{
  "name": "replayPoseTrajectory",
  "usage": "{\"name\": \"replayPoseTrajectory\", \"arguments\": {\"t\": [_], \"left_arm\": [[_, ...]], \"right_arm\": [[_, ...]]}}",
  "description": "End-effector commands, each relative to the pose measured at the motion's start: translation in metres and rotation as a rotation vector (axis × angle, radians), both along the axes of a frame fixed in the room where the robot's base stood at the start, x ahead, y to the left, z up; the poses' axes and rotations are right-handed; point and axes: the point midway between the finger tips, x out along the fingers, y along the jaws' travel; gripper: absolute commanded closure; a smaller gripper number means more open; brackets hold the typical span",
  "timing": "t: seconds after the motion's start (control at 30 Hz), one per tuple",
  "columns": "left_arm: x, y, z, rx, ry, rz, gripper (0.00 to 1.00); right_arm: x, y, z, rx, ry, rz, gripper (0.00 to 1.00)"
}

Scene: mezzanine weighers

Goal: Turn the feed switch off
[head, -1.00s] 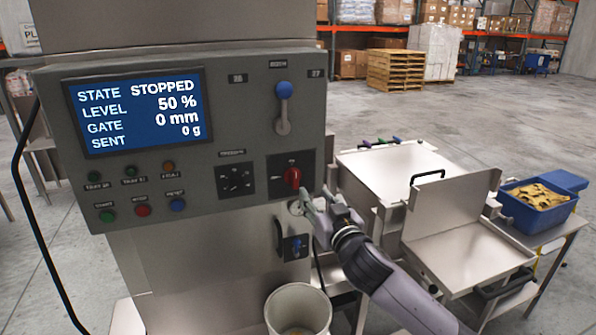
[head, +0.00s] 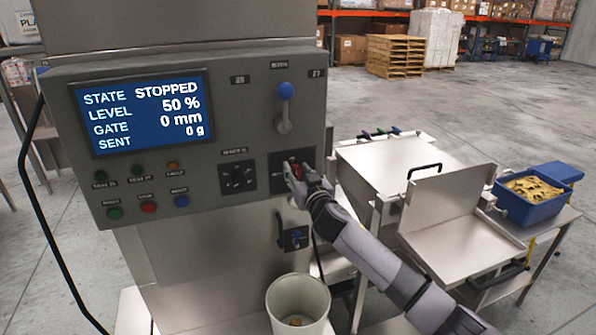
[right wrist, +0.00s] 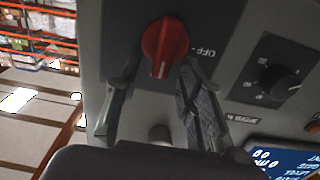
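A red rotary switch (head: 296,168) sits at the lower right of the grey control panel (head: 215,205); its head-view label is too small to read. In the right wrist view the red knob (right wrist: 165,45) has a pale mark at its lower end, and "OFF" is printed to its right. My right gripper (head: 300,184) is at the knob. In the wrist view its two fingers (right wrist: 157,76) are apart, one on each side of the knob's lower end, with nothing visibly gripped. Contact with the knob cannot be told. My left gripper is not in view.
The screen (head: 140,112) reads STOPPED, 50 %, 0 mm, 0 g. A black dial (head: 238,177) and a blue-knobbed lever (head: 284,105) are close by. A steel weigher (head: 460,240) stands right.

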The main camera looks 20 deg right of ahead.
Motion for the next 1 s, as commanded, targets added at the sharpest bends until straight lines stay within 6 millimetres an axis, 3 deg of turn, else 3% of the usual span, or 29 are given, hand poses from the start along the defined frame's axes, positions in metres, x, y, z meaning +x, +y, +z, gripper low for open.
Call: {"name": "replayPoseTrajectory", "arguments": {"t": [0.17,0.7,1.0], "left_arm": [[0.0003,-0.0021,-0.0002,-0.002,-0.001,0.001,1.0],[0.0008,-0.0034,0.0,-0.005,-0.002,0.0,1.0],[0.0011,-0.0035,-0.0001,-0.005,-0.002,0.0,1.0]], "right_arm": [[0.0,0.0001,0.0,0.0,0.0,0.0,0.65],[-0.0002,-0.0002,-0.0001,-0.001,0.0,-0.001,1.0],[-0.0002,-0.0002,-0.0003,-0.003,0.0,-0.001,1.0]]}}
